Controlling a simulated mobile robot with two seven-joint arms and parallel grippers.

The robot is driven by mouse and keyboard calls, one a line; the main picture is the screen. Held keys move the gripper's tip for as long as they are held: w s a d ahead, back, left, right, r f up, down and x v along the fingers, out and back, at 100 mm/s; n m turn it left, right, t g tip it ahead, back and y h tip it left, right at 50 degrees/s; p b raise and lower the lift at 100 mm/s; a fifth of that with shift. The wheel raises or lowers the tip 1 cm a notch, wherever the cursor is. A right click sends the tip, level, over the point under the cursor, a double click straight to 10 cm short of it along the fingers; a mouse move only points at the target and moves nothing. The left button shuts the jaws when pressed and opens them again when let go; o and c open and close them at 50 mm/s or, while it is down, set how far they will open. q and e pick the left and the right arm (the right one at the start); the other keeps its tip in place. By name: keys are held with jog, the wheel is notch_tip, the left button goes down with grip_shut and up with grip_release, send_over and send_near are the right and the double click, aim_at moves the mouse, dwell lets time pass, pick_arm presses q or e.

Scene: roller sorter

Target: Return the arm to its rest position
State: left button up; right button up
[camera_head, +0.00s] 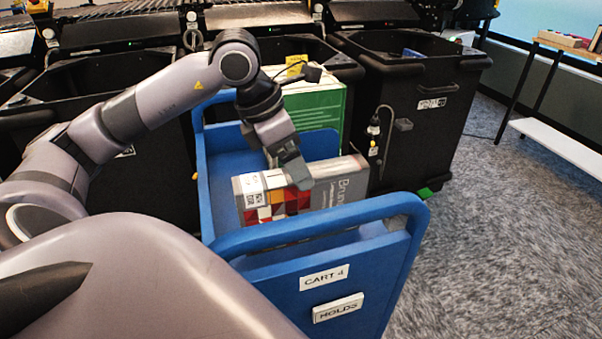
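My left arm comes in from the left and reaches over a blue cart (330,270) labelled "CART 4" and "HOLDS". My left gripper (294,180) points down at the top of a grey book with a colourful patterned part (335,187), which stands in the cart. The fingertips overlap the book's upper edge, and I cannot tell whether they grip it or only touch it. My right gripper is not in view.
A green and white box (314,112) stands behind the book. Black bins (425,110) line the back under a roller conveyor (120,25). A wooden shelf with a white lower board (560,145) is at the right. Grey carpet (510,230) is clear at the right.

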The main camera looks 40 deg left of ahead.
pick_arm(q)
jog(key=shift+s+a+r, duration=0.1)
jog(key=shift+s+r, duration=0.05)
jog(key=shift+r, duration=0.2)
dwell(0.3)
